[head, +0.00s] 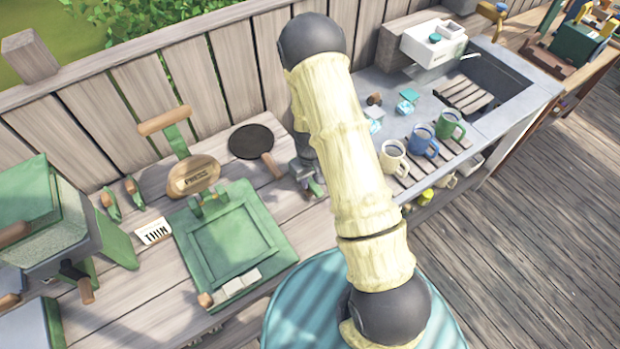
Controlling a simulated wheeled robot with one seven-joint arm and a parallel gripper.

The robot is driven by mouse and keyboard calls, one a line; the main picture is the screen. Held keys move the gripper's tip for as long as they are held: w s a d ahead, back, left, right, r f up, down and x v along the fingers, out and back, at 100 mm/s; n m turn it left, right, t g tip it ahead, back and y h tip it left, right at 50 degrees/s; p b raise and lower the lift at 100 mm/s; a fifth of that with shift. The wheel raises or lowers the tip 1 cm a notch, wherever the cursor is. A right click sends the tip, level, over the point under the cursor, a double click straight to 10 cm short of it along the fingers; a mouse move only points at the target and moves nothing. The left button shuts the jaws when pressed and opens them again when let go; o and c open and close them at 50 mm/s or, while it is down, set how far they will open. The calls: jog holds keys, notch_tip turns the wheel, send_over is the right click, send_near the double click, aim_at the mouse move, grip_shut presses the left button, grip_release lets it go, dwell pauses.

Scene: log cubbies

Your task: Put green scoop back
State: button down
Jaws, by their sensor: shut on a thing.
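My gripper (308,180) is low over the wooden bench, just right of the dark round pan (251,142), and partly hidden behind my own arm. It is shut on a small green piece (318,188), which I take to be the green scoop; only a little of it shows, so its shape and tilt are unclear. I cannot tell whether it touches the bench. Two small green tools with wooden parts, one (110,204) and another (134,193), stand on the bench at left.
A green press (232,243) with a round wooden "PRESS" sign (193,176) is left of my gripper. Cream (394,160), blue (423,141) and green (450,125) mugs stand right of my arm. A plank fence closes the back.

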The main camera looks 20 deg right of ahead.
jog(key=shift+f+b, duration=0.4)
dwell(0.8)
jog(key=c, duration=1.1)
grip_release()
jog(key=shift+c, duration=0.2)
jog(key=shift+r, duration=0.1)
notch_tip(320, 180, up, 17)
jog(key=b, duration=0.3)
jog(key=shift+w, duration=0.15)
jog(key=shift+r, duration=0.15)
jog(key=s+r+m+t, duration=0.2)
jog(key=s+r, duration=0.3)
jog(key=s, duration=0.9)
jog(key=shift+s+m+t, duration=0.3)
jog(key=shift+m+t, duration=0.1)
jog(key=shift+m, duration=0.4)
